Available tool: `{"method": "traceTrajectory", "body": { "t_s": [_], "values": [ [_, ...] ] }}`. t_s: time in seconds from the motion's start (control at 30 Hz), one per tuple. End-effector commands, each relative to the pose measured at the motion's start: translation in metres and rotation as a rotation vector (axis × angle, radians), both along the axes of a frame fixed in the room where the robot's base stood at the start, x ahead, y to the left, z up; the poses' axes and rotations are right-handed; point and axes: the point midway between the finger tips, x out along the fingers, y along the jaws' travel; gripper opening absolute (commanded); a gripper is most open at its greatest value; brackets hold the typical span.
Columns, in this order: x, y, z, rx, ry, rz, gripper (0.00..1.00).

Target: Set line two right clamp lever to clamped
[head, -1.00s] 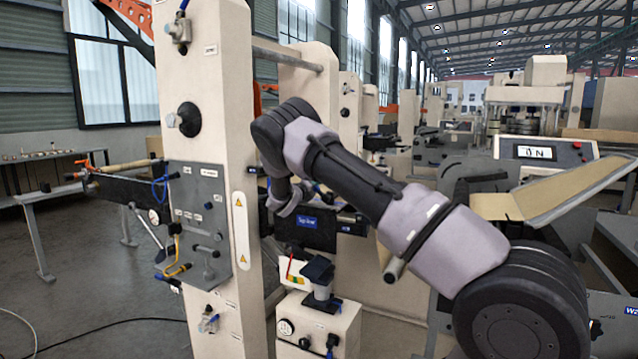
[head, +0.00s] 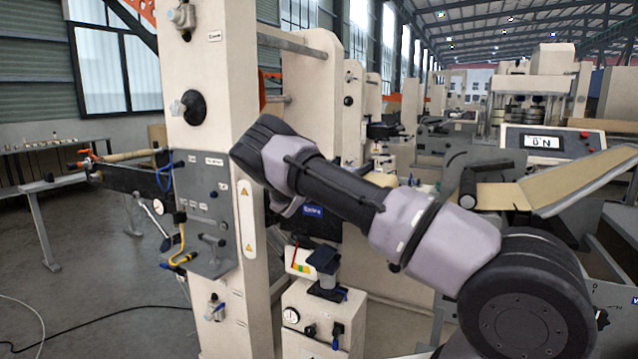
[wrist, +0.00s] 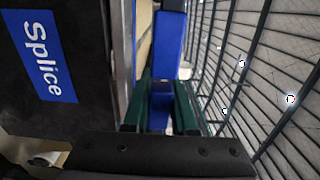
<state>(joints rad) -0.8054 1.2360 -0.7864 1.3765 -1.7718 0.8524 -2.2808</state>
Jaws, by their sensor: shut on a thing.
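In the wrist view, my gripper (wrist: 160,94) has its two green fingers shut on a blue bar, which looks like the clamp lever (wrist: 170,38). The bar runs from between the fingers toward the top of the picture. A black block with a blue "Splice" label (wrist: 47,55) lies to the left of the lever. In the head view, my forearm and wrist reach in beside the cream machine column, and the fingers and lever are hidden. The blue label (head: 312,210) shows there on a dark panel just beyond my wrist. No line number or clamp position marking is readable.
The cream column (head: 208,110) with its grey control panel (head: 205,205) stands close left of my wrist. A low cream cabinet (head: 320,318) with a gauge stands below my arm. A tan sheet on a slanted tray (head: 580,185) is at right. Open floor lies at left.

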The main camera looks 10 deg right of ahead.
Motion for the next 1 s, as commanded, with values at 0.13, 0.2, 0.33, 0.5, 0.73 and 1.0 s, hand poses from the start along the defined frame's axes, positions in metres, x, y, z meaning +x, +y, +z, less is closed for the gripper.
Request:
{"method": "traceTrajectory", "body": {
  "t_s": [0.13, 0.2, 0.33, 0.5, 0.73, 1.0],
  "values": [
    [-0.001, 0.001, -0.003, -0.011, 0.010, 0.002, 0.00],
    [-0.001, 0.001, -0.003, -0.011, 0.012, 0.002, 0.00],
    [-0.001, 0.001, -0.003, -0.012, 0.012, 0.002, 0.00],
    [-0.001, 0.001, -0.004, -0.013, 0.013, 0.002, 0.44],
    [0.000, 0.000, -0.002, -0.011, 0.010, 0.001, 0.55],
    [-0.013, 0.011, -0.002, -0.012, 0.010, 0.003, 0.55]
  ]
}}
